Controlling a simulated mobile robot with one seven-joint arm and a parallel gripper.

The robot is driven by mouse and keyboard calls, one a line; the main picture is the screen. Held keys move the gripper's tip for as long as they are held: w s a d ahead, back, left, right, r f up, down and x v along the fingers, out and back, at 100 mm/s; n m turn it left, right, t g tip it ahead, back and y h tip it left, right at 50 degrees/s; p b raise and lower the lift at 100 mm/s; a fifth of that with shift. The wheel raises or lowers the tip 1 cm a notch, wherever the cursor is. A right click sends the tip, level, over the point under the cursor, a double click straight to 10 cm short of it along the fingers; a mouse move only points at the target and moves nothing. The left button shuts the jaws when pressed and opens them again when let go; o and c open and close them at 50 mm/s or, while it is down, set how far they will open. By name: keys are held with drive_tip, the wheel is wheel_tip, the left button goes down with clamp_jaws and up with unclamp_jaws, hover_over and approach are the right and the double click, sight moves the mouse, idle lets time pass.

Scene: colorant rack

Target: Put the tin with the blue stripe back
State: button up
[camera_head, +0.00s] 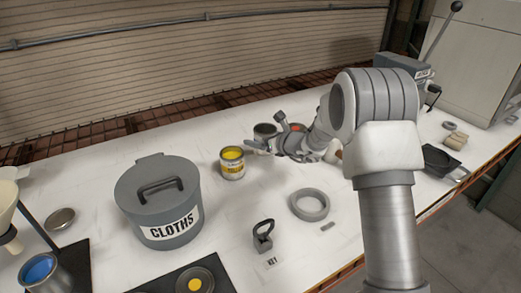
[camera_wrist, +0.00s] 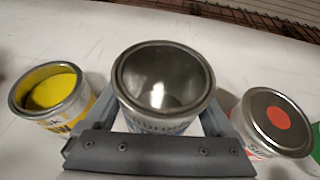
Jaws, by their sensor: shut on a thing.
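My gripper (camera_wrist: 160,122) is shut on an open, empty-looking metal tin (camera_wrist: 166,72), one finger on each side. Its label shows bluish letters just above the gripper's bar, mostly hidden; I cannot make out a stripe. In the head view this tin (camera_head: 265,130) is behind my gripper (camera_head: 264,146), among other tins; I cannot tell whether it touches the bench. A tin with blue contents (camera_head: 38,271) stands at the lower left of the head view, beside a funnel stand.
A yellow tin (camera_head: 232,163) stands left of the held tin, and a red-dotted tin (camera_wrist: 280,122) right of it. A grey cloths bin (camera_head: 160,203), a grey ring (camera_head: 309,205) and a small key holder (camera_head: 263,237) stand nearer. White bench shows between them.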

drive_tip(key=shift+f, duration=2)
drive_tip(key=shift+f+b, duration=0.15)
drive_tip(key=shift+b, duration=0.15)
drive_tip(key=o, duration=1.3)
drive_tip(key=shift+o, duration=0.2)
